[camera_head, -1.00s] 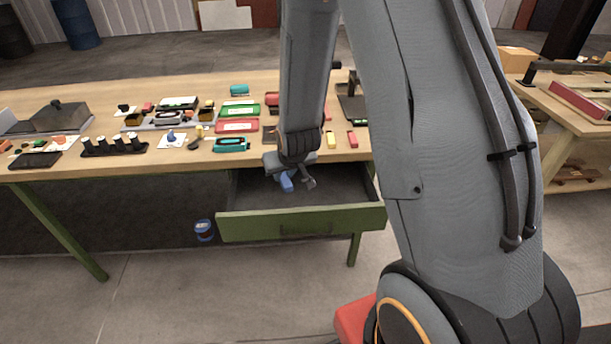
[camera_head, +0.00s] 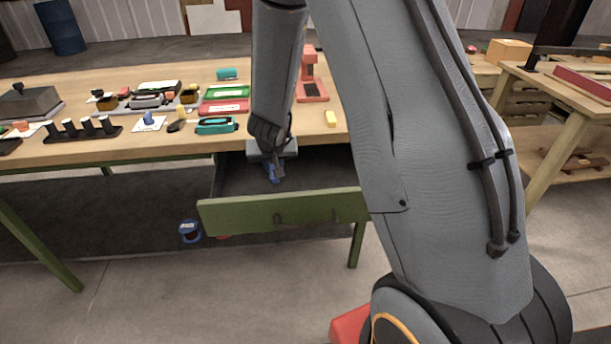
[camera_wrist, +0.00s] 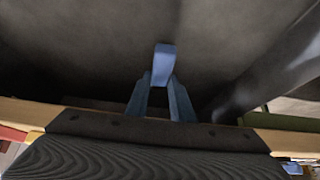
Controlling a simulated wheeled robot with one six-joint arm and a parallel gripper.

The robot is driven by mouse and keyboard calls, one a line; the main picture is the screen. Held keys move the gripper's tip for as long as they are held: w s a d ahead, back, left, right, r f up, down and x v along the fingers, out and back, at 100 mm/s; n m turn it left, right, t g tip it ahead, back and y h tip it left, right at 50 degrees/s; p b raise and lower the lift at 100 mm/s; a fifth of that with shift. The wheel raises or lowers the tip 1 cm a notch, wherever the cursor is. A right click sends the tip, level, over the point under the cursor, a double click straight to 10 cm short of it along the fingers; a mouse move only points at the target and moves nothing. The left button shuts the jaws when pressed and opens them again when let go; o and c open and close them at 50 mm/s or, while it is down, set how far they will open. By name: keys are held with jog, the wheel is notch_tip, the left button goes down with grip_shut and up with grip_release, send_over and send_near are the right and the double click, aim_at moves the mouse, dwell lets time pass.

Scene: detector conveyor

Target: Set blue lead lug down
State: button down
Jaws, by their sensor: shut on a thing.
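My gripper (camera_head: 274,172) is inside the open green drawer (camera_head: 285,211), pointing down. It is shut on the blue lead lug (camera_wrist: 164,62), a small blue block held between the two fingertips in the wrist view. In the head view the lug is small and hard to tell from the fingers. The dark drawer floor (camera_head: 320,180) lies below. I cannot tell whether the lug touches it.
The wooden table (camera_head: 180,143) stands above the drawer, with teal cases, a green tray (camera_head: 224,93) and a red press (camera_head: 311,80) on it. A blue tin (camera_head: 190,231) stands under it. The drawer looks otherwise empty around my gripper.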

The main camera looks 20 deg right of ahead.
jog(key=s+d, duration=0.2)
jog(key=d, duration=0.3)
jog(key=s+d+b, duration=0.1)
jog(key=s+d, duration=0.2)
jog(key=d, duration=0.2)
jog(key=s+d, duration=0.2)
jog(key=d, duration=0.3)
jog(key=shift+s+d+b, duration=0.2)
jog(key=shift+d+b, duration=0.15)
jog(key=shift+d, duration=0.05)
jog(key=shift+f, duration=1.75)
jog(key=shift+f, duration=0.1)
jog(key=c, duration=1.5)
grip_release()
jog(key=shift+c, duration=0.2)
jog(key=shift+r, duration=0.3)
jog(key=v, duration=1.1)
jog(key=shift+s+r, duration=0.2)
jog(key=shift+r, duration=0.1)
jog(key=shift+a, duration=0.1)
